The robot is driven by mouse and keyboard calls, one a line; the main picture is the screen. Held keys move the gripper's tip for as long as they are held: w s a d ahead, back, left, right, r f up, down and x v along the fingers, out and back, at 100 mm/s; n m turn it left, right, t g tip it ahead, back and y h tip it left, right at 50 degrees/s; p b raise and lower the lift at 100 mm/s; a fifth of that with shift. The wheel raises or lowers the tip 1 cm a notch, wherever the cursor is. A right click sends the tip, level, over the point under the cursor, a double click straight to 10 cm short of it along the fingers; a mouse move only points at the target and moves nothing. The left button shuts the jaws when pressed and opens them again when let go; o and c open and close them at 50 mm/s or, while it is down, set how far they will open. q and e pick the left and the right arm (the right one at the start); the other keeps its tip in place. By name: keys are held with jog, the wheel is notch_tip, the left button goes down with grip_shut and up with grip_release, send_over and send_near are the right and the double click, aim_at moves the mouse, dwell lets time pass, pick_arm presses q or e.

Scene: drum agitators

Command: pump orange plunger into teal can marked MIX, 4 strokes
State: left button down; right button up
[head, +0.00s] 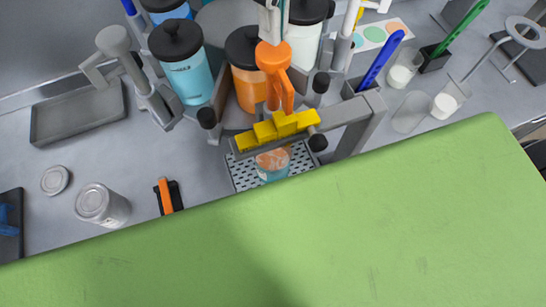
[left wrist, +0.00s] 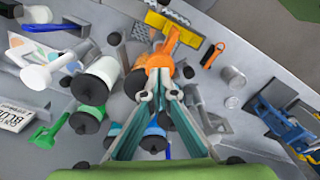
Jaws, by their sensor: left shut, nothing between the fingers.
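The orange plunger (head: 273,58) stands upright behind a yellow-topped grey bracket, its knob uppermost; it also shows in the left wrist view (left wrist: 159,60). A small teal can (head: 272,172) with orange at its top sits on a perforated plate below the bracket. No MIX marking is legible, and the bracket partly covers the can. My left gripper (head: 271,28) is at the top of the orange knob, shut with nothing held. Its teal fingers (left wrist: 159,88) point at the knob in the left wrist view; I cannot tell whether they touch it. My right gripper is not in view.
Black-lidded canisters, one teal (head: 188,75) and one orange (head: 246,90), stand close behind the bracket's yellow bar (head: 275,127). A grey tray (head: 78,110) and a metal can (head: 100,205) are at left. A large green surface hides the front.

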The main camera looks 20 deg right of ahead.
aim_at(273, 50)
pick_arm(q)
jog(key=shift+f, duration=0.15)
dwell(0.5)
jog(key=shift+f+b, duration=1.4)
jog(key=shift+f, duration=0.25)
jog(key=shift+r, duration=0.2)
jog(key=shift+r+p, duration=1.45)
jog(key=shift+r, duration=0.15)
jog(key=shift+r, duration=0.1)
notch_tip(273, 50, up, 6)
jog(key=p, duration=0.5)
